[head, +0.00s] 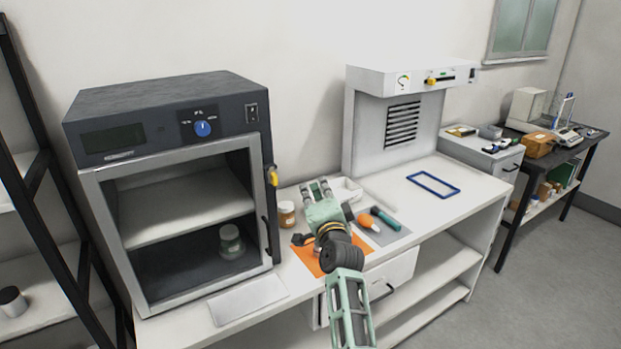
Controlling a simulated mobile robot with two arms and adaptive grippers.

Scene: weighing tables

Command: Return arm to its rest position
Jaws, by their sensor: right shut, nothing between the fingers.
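My right arm comes in from the bottom and reaches over the white bench (485,192). Its green and grey gripper (316,188) is shut and empty, in front of a white tray (347,188) near the wall. An amber jar with a white lid (287,214) stands just left of the gripper. My arm covers part of an orange mat (306,256) on the bench. My left gripper is not in view.
A dark oven (165,115) with its front open stands at left, a jar (230,242) inside. A grey mat (392,234) with orange and teal-handled tools lies right of my arm. A blue frame (433,185) lies farther right. A black shelf rack (45,160) stands far left; floor at right is free.

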